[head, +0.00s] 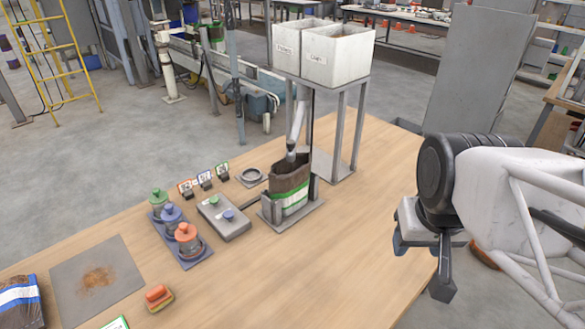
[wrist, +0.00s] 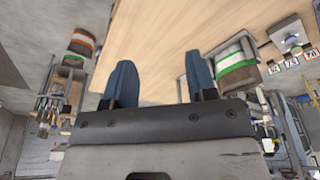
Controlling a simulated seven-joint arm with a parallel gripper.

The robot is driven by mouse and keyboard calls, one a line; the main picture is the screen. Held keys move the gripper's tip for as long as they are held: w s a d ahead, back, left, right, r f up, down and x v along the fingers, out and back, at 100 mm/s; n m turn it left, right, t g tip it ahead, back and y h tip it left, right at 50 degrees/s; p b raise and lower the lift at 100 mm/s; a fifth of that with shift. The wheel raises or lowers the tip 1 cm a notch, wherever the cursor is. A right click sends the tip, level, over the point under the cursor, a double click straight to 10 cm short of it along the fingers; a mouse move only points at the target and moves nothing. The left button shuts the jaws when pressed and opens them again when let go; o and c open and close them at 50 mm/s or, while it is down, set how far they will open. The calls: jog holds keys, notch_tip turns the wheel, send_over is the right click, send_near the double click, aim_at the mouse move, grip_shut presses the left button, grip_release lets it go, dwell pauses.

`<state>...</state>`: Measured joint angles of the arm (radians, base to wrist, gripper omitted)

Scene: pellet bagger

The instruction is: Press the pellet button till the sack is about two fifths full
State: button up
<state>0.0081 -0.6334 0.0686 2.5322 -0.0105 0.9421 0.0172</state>
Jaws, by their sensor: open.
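A grey button box (head: 224,222) lies on the table with a green button (head: 214,200) and a blue button (head: 229,216) on top. I cannot read which one is the pellet button. A brown sack (head: 290,180) with a green and white band stands upright in a grey holder (head: 305,213), under the end of a pale spout (head: 297,125). Its top is open, but I cannot tell how full it is. My gripper (head: 423,268) is open and empty at the right, well apart from the box and sack. Its two fingers show apart in the wrist view (wrist: 160,82).
Two white labelled hoppers (head: 338,55) stand on a grey frame (head: 357,125) behind the sack. Left of the box is a tray (head: 195,255) with green, blue and orange-topped items. Small cards (head: 205,180) stand behind. The table's front right (head: 340,260) is clear.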

jog(key=shift+c, duration=0.2)
jog(key=c, duration=0.5)
jog(key=shift+w+a+r, duration=0.25)
jog(key=shift+w, duration=0.25)
grip_shut()
jog(key=w+a+r+m+g, duration=0.1)
jog(key=w+a+m, duration=0.1)
jog(key=w+a, duration=0.8)
jog(key=w+a+r+m+g, duration=0.1)
jog(key=w+a+m, duration=0.2)
jog(key=w+a, duration=0.65)
jog(key=w+a+f+m, duration=0.1)
jog(key=w+a+f, duration=0.2)
jog(key=a, duration=0.5)
jog(key=w+a+f+m+g, duration=0.1)
jog(key=w+a+f, duration=0.2)
jog(key=w+a, duration=0.3)
jog(key=w+a+f+m, duration=0.1)
jog(key=w+a+f, duration=0.2)
jog(key=a, duration=0.8)
jog(key=shift+w+m, duration=0.4)
jog(key=shift+w, duration=0.4)
jog(key=shift+f, duration=0.1)
